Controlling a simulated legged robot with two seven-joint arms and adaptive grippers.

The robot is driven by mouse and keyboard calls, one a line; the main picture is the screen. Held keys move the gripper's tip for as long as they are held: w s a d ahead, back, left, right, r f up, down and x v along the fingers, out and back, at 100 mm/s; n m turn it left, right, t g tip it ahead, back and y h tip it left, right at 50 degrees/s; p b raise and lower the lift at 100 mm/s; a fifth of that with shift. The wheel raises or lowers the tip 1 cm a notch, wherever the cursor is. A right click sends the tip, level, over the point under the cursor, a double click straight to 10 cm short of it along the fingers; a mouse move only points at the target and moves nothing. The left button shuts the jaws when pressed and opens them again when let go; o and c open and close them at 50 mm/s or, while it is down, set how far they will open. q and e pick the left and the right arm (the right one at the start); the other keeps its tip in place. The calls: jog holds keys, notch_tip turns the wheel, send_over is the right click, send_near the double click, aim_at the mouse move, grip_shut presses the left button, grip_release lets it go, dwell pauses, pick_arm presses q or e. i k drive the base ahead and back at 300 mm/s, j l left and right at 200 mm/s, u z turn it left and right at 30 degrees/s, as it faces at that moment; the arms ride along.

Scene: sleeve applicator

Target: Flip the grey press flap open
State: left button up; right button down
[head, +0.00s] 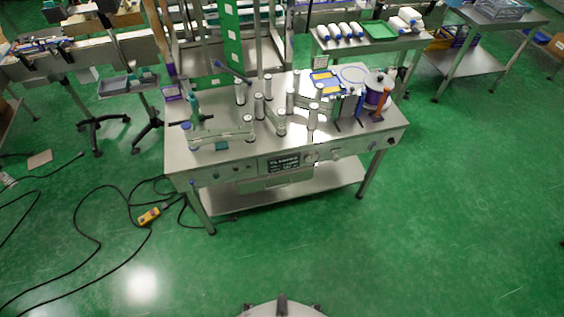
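The sleeve applicator (286,125) is a steel table-top machine in the upper middle of the head view, some way in front of me. Several upright grey rollers stand on its top. A flat grey bar (222,136) lies across the left part of the top, between a blue-capped post (187,138) and a roller (249,127). I cannot tell for sure which piece is the grey press flap, or whether it is open or shut; the parts are small here. Neither of my grippers is in view.
A dark-labelled front panel (284,162) faces me. A purple reel (377,90) stands at the machine's right end. Black cables (85,225) and a yellow control box (149,216) lie on the floor at left. The green floor (430,230) at right and in front is clear.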

aim_at(348, 101)
jog(key=l+u, duration=0.1)
jog(key=u, duration=0.5)
jog(key=l+u, duration=0.45)
jog(key=l, duration=0.25)
jog(key=l+u, duration=0.45)
jog(key=l, duration=0.3)
jog(key=k+l, duration=0.1)
jog(key=l, duration=0.4)
jog(key=k+l, duration=0.1)
jog(key=l, duration=0.45)
jog(key=u, duration=0.05)
